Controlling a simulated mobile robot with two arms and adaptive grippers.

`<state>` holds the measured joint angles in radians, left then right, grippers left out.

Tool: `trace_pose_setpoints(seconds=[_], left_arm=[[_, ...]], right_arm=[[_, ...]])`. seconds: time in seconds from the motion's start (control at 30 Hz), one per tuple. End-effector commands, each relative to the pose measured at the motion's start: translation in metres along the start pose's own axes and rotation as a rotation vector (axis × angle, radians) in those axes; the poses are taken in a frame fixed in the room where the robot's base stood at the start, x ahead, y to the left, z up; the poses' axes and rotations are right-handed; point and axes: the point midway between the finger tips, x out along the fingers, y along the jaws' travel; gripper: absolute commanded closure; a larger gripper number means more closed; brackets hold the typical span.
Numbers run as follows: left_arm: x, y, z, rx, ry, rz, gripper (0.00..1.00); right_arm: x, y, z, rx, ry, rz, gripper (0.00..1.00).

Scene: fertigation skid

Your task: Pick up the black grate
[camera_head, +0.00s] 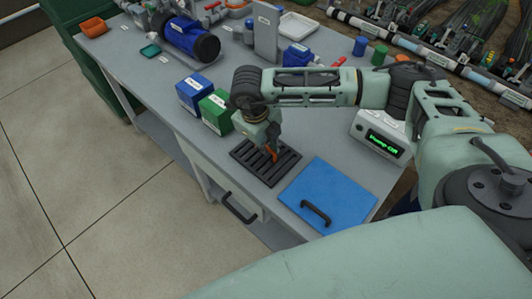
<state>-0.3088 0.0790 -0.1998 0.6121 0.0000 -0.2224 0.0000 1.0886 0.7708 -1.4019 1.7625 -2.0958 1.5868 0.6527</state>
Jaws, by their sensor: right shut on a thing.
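The black grate (250,157) is a dark slotted rectangle on the grey bench, left of the blue panel. My right gripper (272,153) reaches down onto the grate's upper right part, with its orange fingertips at the slats. It is shut on the grate, though the wrist hides part of the contact. The grate looks flat and level with the bench top; I cannot tell whether it is lifted. My left gripper is not in view.
A blue panel with a black handle (330,192) lies right of the grate. Green (215,112) and blue (193,95) boxes stand behind it at left. A white display unit (381,137) stands at right. A drawer handle (239,208) juts from the bench front.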

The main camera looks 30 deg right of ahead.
Motion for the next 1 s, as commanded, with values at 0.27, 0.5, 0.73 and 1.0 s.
trace_pose_setpoints(seconds=[0.27, 0.5, 0.73, 1.0], left_arm=[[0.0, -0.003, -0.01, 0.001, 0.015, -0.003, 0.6], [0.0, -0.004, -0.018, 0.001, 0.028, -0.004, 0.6], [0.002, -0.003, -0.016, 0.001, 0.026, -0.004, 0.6], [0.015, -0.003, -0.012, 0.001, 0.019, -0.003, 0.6]], right_arm=[[0.0, 0.0, 0.0, 0.0, -0.001, 0.0, 1.0], [-0.001, 0.0, 0.001, 0.001, -0.002, -0.001, 1.0], [-0.006, -0.002, 0.001, 0.001, -0.004, 0.0, 1.0], [-0.042, -0.009, 0.001, 0.001, -0.006, -0.001, 1.0]])
